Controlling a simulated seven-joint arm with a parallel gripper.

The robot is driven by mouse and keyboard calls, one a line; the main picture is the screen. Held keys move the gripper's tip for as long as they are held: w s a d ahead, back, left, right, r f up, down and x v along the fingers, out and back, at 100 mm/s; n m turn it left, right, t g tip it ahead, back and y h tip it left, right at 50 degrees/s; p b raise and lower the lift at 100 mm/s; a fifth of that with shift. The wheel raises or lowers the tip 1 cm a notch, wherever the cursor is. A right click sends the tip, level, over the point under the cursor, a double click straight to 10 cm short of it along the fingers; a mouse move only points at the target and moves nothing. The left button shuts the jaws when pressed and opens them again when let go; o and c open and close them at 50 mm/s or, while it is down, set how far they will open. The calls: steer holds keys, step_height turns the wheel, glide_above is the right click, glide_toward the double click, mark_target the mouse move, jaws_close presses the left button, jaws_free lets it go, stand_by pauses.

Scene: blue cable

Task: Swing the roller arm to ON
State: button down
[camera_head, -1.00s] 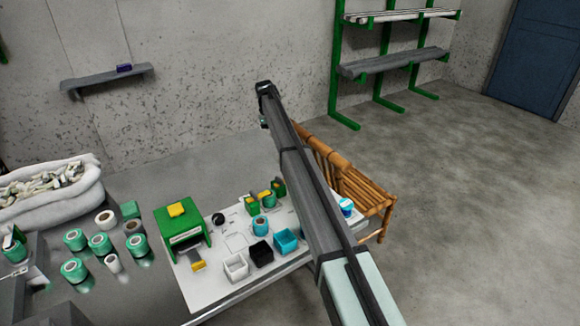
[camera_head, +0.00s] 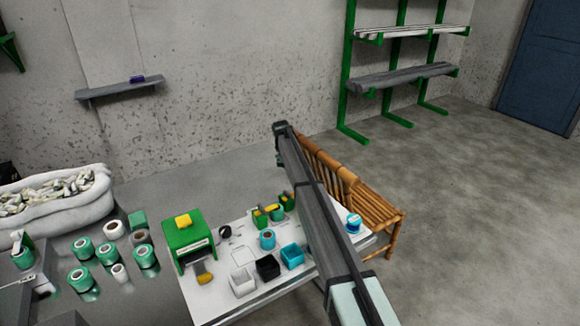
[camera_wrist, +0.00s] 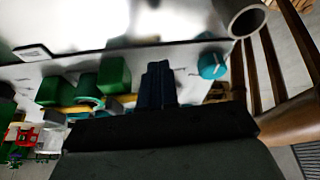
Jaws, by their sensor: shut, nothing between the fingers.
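I cannot single out the roller arm or any ON marking for certain. Small green and yellow devices (camera_head: 272,212) stand at the back of the white board (camera_head: 215,297). A blue-and-white round part (camera_head: 353,222) sits at its right end. In the wrist view, green blocks (camera_wrist: 114,76) lie left of my gripper (camera_wrist: 160,68), and a turquoise round part (camera_wrist: 212,66) lies to its right. My gripper's dark fingers are together and empty, close to these parts in the picture. Whether they touch anything cannot be told. In the head view my arm hides part of the board, and the fingers do not show.
A green box (camera_head: 187,240) with a yellow top stands on the board's left. White (camera_head: 242,284), black (camera_head: 267,268) and blue (camera_head: 292,256) bins stand at the front. Green reels (camera_head: 108,252) lie farther left. A bamboo bench (camera_head: 375,205) stands behind the table's right end.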

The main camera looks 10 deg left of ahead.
steer(key=s+d, duration=0.2)
steer(key=shift+s+d+r, duration=0.15)
steer(key=shift+d+r, duration=0.05)
steer(key=shift+d, duration=0.25)
steer(key=shift+s+d, duration=0.3)
steer(key=shift+d, duration=0.4)
stand_by(0.5)
steer(key=shift+d, duration=0.15)
steer(key=shift+s+d, duration=0.75)
steer(key=shift+d, duration=0.2)
steer(key=shift+s+d, duration=0.95)
steer(key=shift+s, duration=0.15)
steer(key=shift+s+d, duration=0.35)
steer(key=shift+s, duration=0.45)
